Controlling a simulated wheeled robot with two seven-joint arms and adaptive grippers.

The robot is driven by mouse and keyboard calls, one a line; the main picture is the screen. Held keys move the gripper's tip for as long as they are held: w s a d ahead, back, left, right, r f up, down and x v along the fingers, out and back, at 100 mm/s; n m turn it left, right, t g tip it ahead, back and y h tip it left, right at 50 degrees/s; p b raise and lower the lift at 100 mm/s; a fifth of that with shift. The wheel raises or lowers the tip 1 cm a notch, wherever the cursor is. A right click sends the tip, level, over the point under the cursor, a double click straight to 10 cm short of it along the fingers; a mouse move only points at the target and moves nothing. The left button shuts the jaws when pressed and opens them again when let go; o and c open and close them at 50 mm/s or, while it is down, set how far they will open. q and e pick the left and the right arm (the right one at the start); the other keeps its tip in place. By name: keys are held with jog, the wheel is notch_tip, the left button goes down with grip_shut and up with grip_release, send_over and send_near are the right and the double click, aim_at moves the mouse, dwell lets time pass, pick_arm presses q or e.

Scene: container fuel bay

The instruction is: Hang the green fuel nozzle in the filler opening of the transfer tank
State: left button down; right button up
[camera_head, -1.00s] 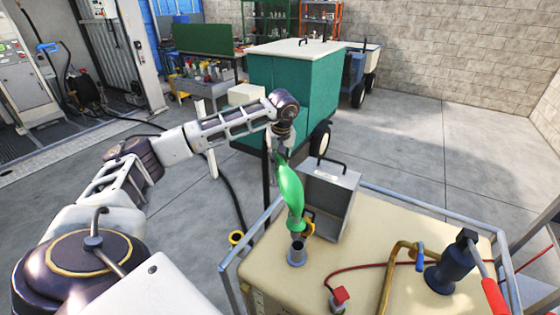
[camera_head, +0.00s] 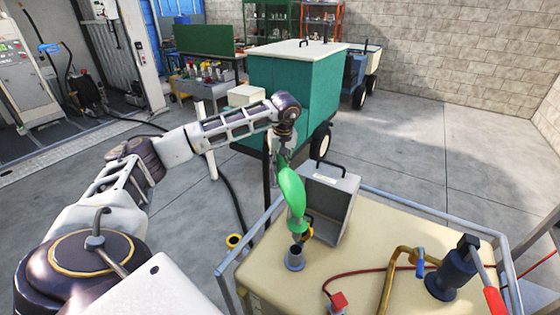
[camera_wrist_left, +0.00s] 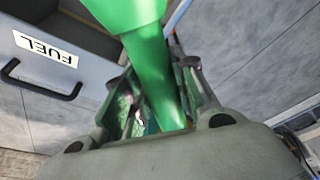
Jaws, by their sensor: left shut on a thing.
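My left gripper (camera_head: 283,152) is shut on the green fuel nozzle (camera_head: 291,190), which hangs nearly upright with its spout end down. The nozzle also fills the middle of the left wrist view (camera_wrist_left: 155,70), between the fingers. The filler opening (camera_head: 295,259) is a short grey-blue collar on the beige transfer tank (camera_head: 360,278). The nozzle's lower end is at or just above the collar's mouth; I cannot tell whether the tip is inside. A yellow part (camera_head: 309,230) shows beside the lower end. My right gripper is not in view.
A grey box (camera_head: 333,200) with a handle stands on the tank close right of the nozzle; its FUEL label (camera_wrist_left: 46,48) shows in the wrist view. A metal rail (camera_head: 235,255) edges the tank. A red hose, brass pipe and dark pump (camera_head: 452,275) are at right.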

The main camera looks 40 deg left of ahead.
pick_arm(q)
jog(key=shift+s+d+b+x, duration=0.2)
jog(key=shift+b+x, duration=0.5)
jog(key=shift+x, duration=0.35)
jog(key=shift+s+d+b+x, duration=0.15)
jog(key=shift+b+x, duration=0.5)
jog(key=shift+x, duration=0.4)
jog(key=shift+f, duration=0.35)
jog(key=shift+f+b, duration=0.35)
jog(key=shift+f, duration=0.05)
jog(key=shift+f, duration=0.4)
jog(key=shift+f+b, duration=0.65)
jog(key=shift+f, duration=0.4)
